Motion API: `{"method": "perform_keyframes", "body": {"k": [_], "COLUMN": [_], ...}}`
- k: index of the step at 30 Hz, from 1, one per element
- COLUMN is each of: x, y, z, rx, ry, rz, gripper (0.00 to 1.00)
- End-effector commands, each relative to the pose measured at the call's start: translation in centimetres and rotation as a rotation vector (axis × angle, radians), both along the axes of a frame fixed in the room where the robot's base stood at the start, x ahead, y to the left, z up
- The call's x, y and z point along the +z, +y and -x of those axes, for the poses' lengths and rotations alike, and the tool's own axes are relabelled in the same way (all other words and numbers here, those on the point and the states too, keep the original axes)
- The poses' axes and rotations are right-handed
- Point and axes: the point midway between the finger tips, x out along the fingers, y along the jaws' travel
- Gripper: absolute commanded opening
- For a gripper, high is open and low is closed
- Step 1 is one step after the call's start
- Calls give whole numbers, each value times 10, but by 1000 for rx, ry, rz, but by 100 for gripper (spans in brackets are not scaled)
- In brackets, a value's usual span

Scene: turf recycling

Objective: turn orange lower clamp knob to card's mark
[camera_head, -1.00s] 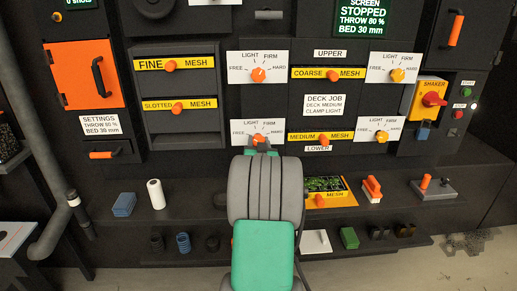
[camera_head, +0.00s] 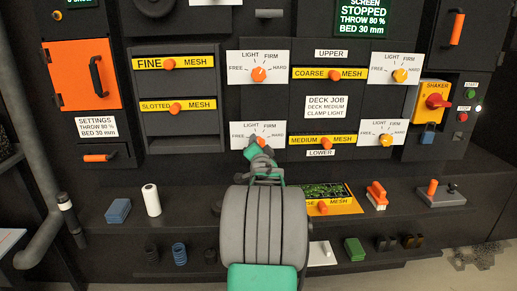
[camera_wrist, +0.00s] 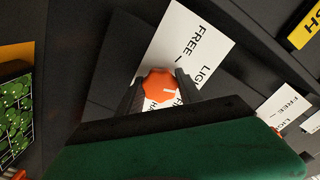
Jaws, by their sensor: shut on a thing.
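The orange lower clamp knob (camera_head: 260,141) sits on the lower left white dial plate (camera_head: 236,130), marked FREE, LIGHT, FIRM and HARD. My gripper (camera_head: 257,149) is shut on it from below, tilted to the left in the head view. In the wrist view the orange knob (camera_wrist: 158,86) lies between the two dark fingertips of my gripper (camera_wrist: 160,90). A short white line shows on the knob's face; which label it points at I cannot tell, as the fingers cover part of the plate.
An upper dial with an orange knob (camera_head: 259,74) is straight above. The orange handle (camera_head: 323,139) of the medium mesh drawer is close to the right. Yellow-orange dial knobs (camera_head: 386,140) are farther right. A shelf below holds a green-filled mesh tray (camera_head: 335,205) and loose tools.

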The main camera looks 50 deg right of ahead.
Motion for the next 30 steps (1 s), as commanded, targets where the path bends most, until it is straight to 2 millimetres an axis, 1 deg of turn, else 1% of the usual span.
{"method": "perform_keyframes", "body": {"k": [15, 16, 23, 30], "x": [0, 0, 0, 0], "y": [0, 0, 0, 0], "z": [0, 0, 0, 0], "rx": [0, 0, 0, 0], "ry": [-13, -13, -13, -14], "rz": [-14, -14, -13, -12], "gripper": [2, 45, 64, 64]}}
